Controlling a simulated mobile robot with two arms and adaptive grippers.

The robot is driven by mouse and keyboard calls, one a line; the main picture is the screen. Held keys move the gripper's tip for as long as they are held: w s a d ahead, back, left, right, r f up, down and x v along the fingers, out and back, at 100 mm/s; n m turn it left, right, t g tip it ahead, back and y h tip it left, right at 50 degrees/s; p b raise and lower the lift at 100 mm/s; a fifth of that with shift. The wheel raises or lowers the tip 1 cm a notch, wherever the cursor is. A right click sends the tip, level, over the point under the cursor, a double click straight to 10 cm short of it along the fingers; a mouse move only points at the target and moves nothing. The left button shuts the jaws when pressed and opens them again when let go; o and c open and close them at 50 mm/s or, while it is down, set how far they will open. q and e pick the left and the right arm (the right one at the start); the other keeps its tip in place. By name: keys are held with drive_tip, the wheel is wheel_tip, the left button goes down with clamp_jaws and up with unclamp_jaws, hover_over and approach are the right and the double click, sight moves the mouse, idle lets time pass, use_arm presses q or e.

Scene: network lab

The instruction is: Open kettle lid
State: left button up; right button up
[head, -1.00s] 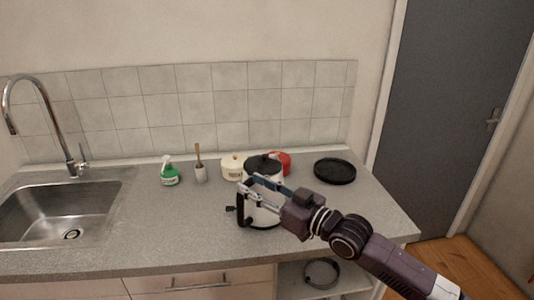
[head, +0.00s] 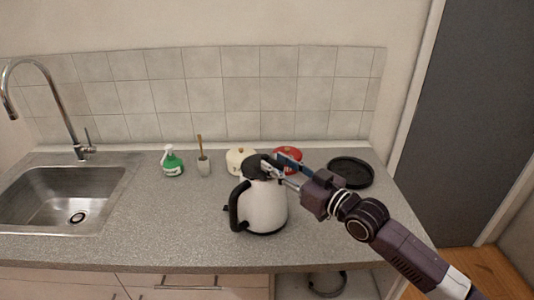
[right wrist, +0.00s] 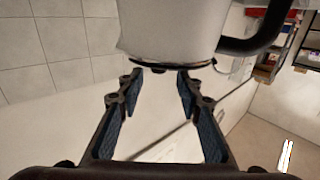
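The white kettle (head: 265,208) stands upright on the counter, its black handle (head: 236,207) to the left. Its black lid (head: 253,167) is on top, partly hidden by my right gripper (head: 278,164); whether it is raised cannot be told. The right fingers are at the kettle's top right, close to the lid. In the right wrist view, the right gripper (right wrist: 156,82) is open with a clear gap between its blue-padded fingers. The kettle's white body (right wrist: 170,28) and dark rim lie just beyond the fingertips. My left gripper is not in view.
Behind the kettle are a cream pot (head: 238,158) and a red pot (head: 288,155). A black round pan (head: 351,172) lies to the right. A green spray bottle (head: 172,162), a brush holder (head: 203,166) and a sink (head: 65,198) are to the left. The front-left counter is clear.

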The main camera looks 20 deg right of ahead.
sight(268, 158)
drive_tip(key=p+x, duration=0.1)
drive_tip(key=x, duration=0.4)
drive_tip(key=shift+w, duration=0.15)
clamp_jaws()
